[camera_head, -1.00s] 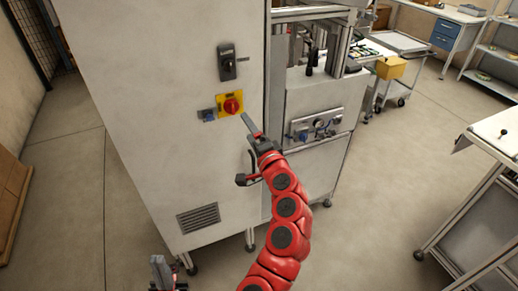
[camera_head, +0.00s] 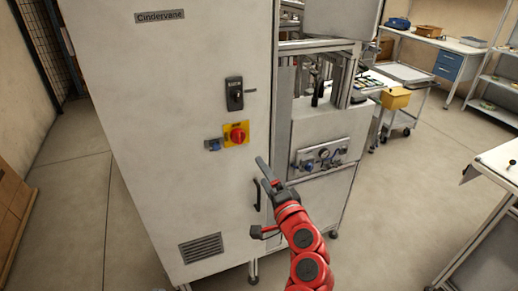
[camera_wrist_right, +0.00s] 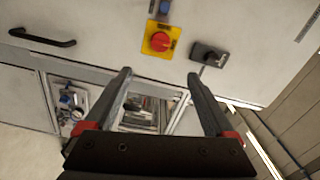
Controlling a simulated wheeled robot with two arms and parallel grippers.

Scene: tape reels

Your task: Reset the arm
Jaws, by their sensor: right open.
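My right arm, red with dark joint caps (camera_head: 309,270), reaches up from the bottom of the head view. Its right gripper (camera_head: 263,168) is in front of the tall grey cabinet (camera_head: 165,130), below and right of the red rotary switch (camera_head: 238,134). In the right wrist view the two fingers stand wide apart with nothing between them, so the gripper (camera_wrist_right: 160,85) is open and empty. The red switch on its yellow plate (camera_wrist_right: 157,41) shows beyond the fingertips. I cannot tell how far the fingers are from the cabinet. My left gripper is out of view.
A black door handle (camera_head: 257,195) and a black switch (camera_head: 234,94) are on the cabinet. A white table (camera_head: 500,165) stands at far right. Floor (camera_head: 395,200) between them is clear.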

